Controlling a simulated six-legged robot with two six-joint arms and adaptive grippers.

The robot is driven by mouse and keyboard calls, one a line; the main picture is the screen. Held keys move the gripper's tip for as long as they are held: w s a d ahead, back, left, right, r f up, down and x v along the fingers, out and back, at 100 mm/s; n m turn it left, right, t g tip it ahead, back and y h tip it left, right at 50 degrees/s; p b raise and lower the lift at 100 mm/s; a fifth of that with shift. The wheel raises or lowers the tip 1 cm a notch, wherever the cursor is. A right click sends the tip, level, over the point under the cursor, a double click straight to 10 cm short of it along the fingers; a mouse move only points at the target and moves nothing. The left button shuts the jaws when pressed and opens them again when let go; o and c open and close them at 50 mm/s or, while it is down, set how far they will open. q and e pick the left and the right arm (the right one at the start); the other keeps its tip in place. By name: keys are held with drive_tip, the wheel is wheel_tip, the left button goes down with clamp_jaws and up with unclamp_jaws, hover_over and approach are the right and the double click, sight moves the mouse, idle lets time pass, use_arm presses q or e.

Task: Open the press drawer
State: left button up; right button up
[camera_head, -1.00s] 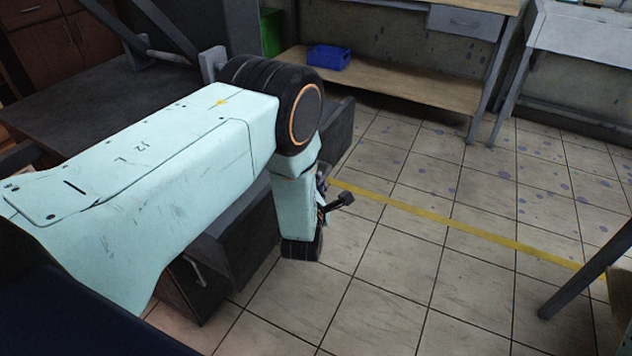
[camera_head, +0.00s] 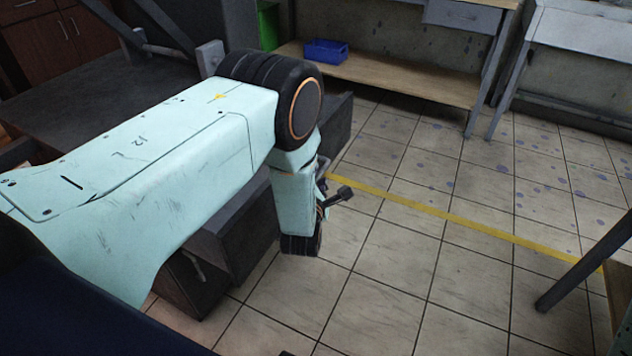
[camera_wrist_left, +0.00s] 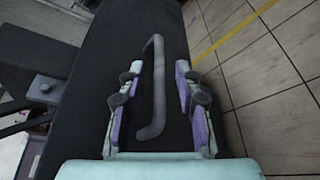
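The press drawer (camera_head: 248,226) is a dark grey box front under the dark press table, partly hidden behind my left arm. Its grey bar handle (camera_wrist_left: 157,85) shows in the left wrist view, running lengthwise along the dark front (camera_wrist_left: 112,45). My left gripper (camera_wrist_left: 157,75) is open, with one finger on each side of the handle and a visible gap to both. In the head view the left gripper (camera_head: 334,195) is mostly hidden behind its own wrist. My right gripper cannot be made out.
A lower dark cabinet front with a small handle (camera_head: 194,265) sits under my arm. The tiled floor (camera_head: 400,270) to the right is free, crossed by a yellow line (camera_head: 450,216). A blue bin (camera_head: 326,51) stands on a wooden shelf (camera_head: 400,75) behind. A table leg (camera_head: 585,270) stands at right.

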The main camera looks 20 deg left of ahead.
use_arm(q)
drive_tip(key=v, duration=1.2)
drive_tip(key=s+f+m+g+h, duration=0.2)
drive_tip(key=s+f+m+g, duration=0.8)
drive_tip(key=m, duration=0.9)
drive_tip(key=s+a+f+m+g+h, duration=0.1)
drive_tip(key=s+m+g, duration=0.4)
drive_tip(key=s, duration=1.7)
drive_tip(key=m+h, duration=0.1)
drive_tip(key=m, duration=0.1)
drive_tip(key=shift+s+m, duration=0.25)
drive_tip(key=shift+m, duration=0.15)
